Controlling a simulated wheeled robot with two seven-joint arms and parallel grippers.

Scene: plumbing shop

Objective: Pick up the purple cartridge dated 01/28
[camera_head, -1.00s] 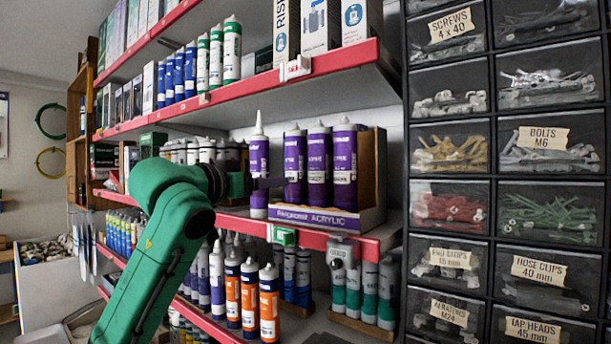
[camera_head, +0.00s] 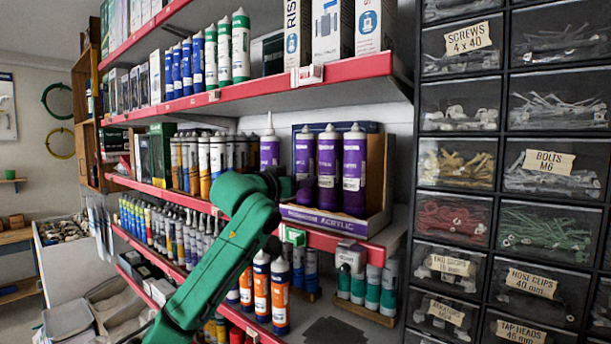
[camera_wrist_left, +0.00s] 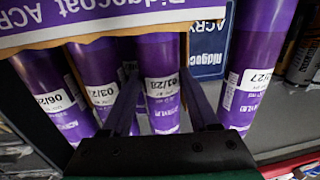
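Purple cartridges stand nozzle-up in an acrylic display box (camera_head: 330,218) on the middle shelf. The leftmost boxed one (camera_head: 304,160) shows in the left wrist view (camera_wrist_left: 161,60) with a date ending in /28; its first digits are hard to read. Its neighbours there read about 03/2- (camera_wrist_left: 98,65) and 06/2- (camera_wrist_left: 52,100). A separate purple cartridge (camera_head: 270,150) stands left of the box; its wrist-view label (camera_wrist_left: 255,75) ends in /27. My left gripper (camera_head: 287,187) is open, its fingers (camera_wrist_left: 162,88) on either side of the /28 cartridge; contact is unclear.
The red-edged shelf above (camera_head: 260,90) overhangs the cartridges. Grey and brown cartridges (camera_head: 203,160) stand to the left. The box's front lip is close by the gripper.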

